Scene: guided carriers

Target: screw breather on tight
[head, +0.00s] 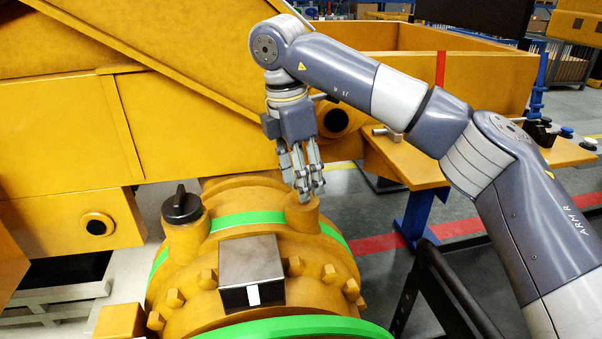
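My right gripper (308,190) points down from my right arm, its fingers over the yellow boss (303,214) on top of the yellow round housing (335,262). The fingertips are at the top of the boss. The fingers look close together, but I cannot tell whether they are closed on something. No breather can be made out there; the fingers hide the top of the boss. A black cap with a raised grip (181,206) sits on another yellow neck at the left of the housing. My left gripper is not in view.
A metal-topped box with black sides (251,264) sits on the housing between green bands (248,220). Bolts ring the housing. A large yellow machine frame (60,125) stands behind. A yellow table (405,170) on blue legs stands at the right. Grey floor with red lines shows there.

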